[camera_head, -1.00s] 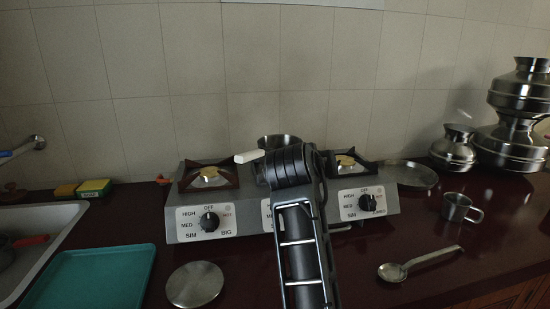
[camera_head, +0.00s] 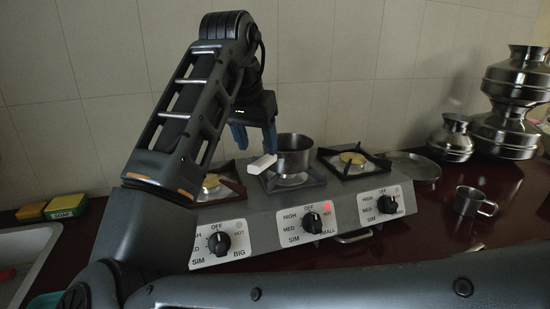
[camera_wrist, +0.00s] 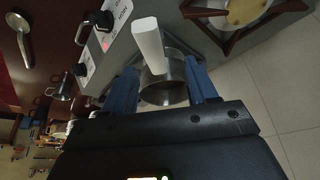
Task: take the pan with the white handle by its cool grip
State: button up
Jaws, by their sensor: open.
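The pan (camera_head: 296,156) is a small steel saucepan on the middle burner of the stove (camera_head: 165,228). Its white handle (camera_head: 262,164) points left and toward the front. My gripper (camera_head: 254,140) is open and empty, above and just behind the white handle, with blue fingers pointing down. In the wrist view the white handle (camera_wrist: 148,42) and the pan (camera_wrist: 164,88) show between the open fingers (camera_wrist: 162,88), with no clear contact.
A red light (camera_head: 327,207) glows by the middle knob. The left burner (camera_head: 211,183) and right burner (camera_head: 353,158) are empty. A steel plate (camera_head: 412,165), a cup (camera_head: 470,201) and steel pots (camera_head: 508,130) stand to the right. My arm crosses the front.

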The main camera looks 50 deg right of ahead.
aim_at(264, 159)
jog(key=x, duration=0.7)
jog(key=shift+s+d+f+p, duration=0.15)
jog(key=shift+s+p, duration=0.15)
jog(key=shift+p, duration=0.1)
jog(key=shift+c, duration=0.3)
grip_shut()
